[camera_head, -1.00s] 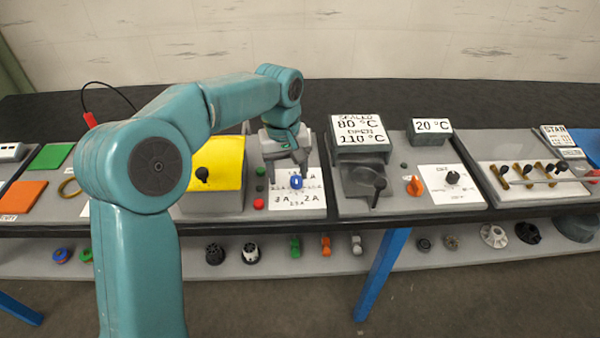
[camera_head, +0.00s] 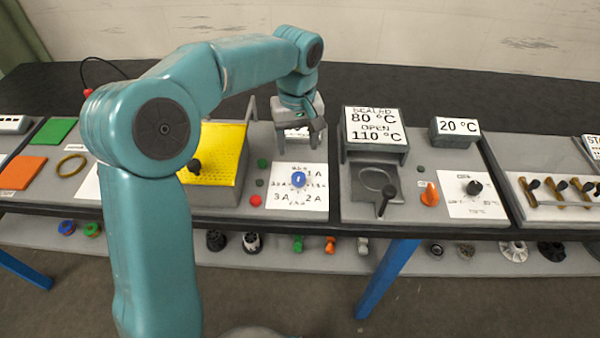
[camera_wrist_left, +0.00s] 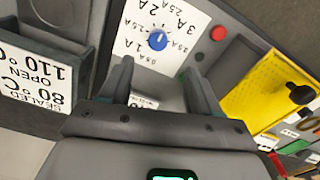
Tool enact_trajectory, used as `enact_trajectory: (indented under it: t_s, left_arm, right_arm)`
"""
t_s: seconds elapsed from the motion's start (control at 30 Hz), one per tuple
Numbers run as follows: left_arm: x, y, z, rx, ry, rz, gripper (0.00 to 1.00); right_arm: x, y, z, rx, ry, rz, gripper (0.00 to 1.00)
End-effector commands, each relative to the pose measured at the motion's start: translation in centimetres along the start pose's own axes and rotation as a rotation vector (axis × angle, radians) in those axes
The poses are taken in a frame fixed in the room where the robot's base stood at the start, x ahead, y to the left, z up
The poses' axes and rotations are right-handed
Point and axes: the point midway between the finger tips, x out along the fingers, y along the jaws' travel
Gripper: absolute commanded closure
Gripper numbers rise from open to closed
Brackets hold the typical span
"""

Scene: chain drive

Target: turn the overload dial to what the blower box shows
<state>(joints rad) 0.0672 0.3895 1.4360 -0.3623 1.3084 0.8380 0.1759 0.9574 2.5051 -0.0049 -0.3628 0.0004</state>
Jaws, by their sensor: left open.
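The overload dial is a blue round knob (camera_head: 299,180) on a white plate (camera_head: 285,201) marked in amperes, from about 1 A to 3 A. It also shows in the left wrist view (camera_wrist_left: 157,39). A pale mark shows on the knob, but I cannot read its setting surely. My left gripper (camera_head: 290,146) is open and empty, above and behind the dial, apart from it. In the left wrist view its fingers (camera_wrist_left: 158,72) spread below the knob. A small white label (camera_head: 296,133) behind the gripper is partly hidden; its text is unreadable. I cannot tell which box is the blower box.
A yellow-topped box (camera_head: 218,150) with a black knob stands left of the dial. A red button (camera_head: 255,200) sits beside the plate. On the right are a sealed/open temperature sign (camera_head: 374,128), an orange knob (camera_head: 430,195) and a 20 °C sign (camera_head: 457,126).

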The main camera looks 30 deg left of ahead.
Motion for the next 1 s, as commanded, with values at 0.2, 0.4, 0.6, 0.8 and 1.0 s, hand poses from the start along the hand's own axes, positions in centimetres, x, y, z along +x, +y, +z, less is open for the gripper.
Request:
enact_trajectory:
  t_s: [0.2,0.4,0.6,0.8,1.0]
  left_arm:
    - [5.5,-0.1,0.1,-0.001,-0.004,-0.004,0.37]
    - [9.3,0.1,0.0,0.000,-0.004,-0.003,0.37]
    - [11.2,0.3,-0.1,0.000,-0.002,-0.001,0.37]
    - [11.5,0.4,-0.2,0.000,0.000,0.000,0.37]
    - [11.5,0.4,-0.2,0.000,0.000,0.000,0.67]
  right_arm:
    - [0.1,0.1,0.0,0.000,0.001,0.000,1.00]
    - [0.1,0.0,0.0,0.000,0.000,0.000,1.00]
    - [0.0,0.0,0.0,0.000,0.001,0.000,1.00]
    - [0.0,0.0,0.0,0.000,0.001,0.000,1.00]
    - [0.0,0.0,0.0,0.000,0.001,0.000,1.00]
